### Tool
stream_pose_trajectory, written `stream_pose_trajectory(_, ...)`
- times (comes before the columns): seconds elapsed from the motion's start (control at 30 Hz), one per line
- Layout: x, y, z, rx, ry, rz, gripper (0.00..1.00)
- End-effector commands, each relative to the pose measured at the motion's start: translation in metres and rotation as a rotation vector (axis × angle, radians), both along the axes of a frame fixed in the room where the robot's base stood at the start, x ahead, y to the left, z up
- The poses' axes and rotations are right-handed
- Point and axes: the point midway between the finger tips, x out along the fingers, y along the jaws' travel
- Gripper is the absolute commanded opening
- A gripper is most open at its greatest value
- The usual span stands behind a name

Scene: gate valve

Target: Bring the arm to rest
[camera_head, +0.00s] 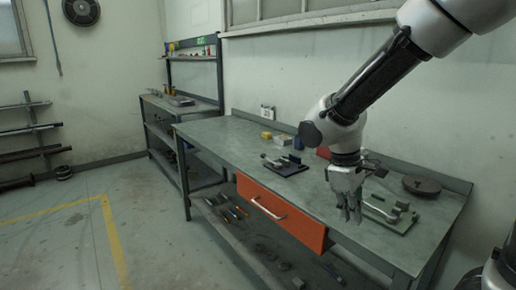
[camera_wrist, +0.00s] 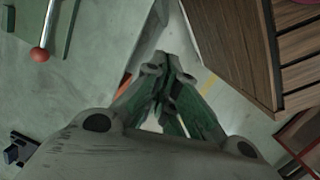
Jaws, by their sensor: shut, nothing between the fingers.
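My gripper (camera_head: 350,212) hangs fingers down at the end of my arm, which reaches in from the upper right in the head view. It is in front of the right half of the workbench (camera_head: 222,132), near its front edge. The fingers are together and empty. In the wrist view the gripper (camera_wrist: 170,75) shows with its fingertips close together and nothing between them. No gate valve can be made out clearly in either view.
A plate with metal fittings (camera_head: 392,212) is right of my gripper, and a round dark disc (camera_head: 421,185) lies behind it. A dark vise-like device (camera_head: 286,165) stands left on the bench. An orange drawer (camera_head: 280,214) is below the top. Open floor (camera_head: 60,245) lies left.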

Motion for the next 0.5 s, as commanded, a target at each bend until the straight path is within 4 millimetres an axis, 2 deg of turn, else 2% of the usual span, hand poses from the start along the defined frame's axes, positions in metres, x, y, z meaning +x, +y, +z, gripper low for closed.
stream_pose_trajectory(0.03,-0.013,-0.019,0.016,0.042,-0.034,-0.118,0.0)
stream_pose_trajectory(0.2,-0.06,-0.069,0.055,0.178,-0.141,-0.454,0.0)
stream_pose_trajectory(0.33,-0.089,-0.098,0.077,0.272,-0.25,-0.616,0.0)
stream_pose_trajectory(0.5,-0.11,-0.126,0.103,0.33,-0.402,-0.734,0.0)
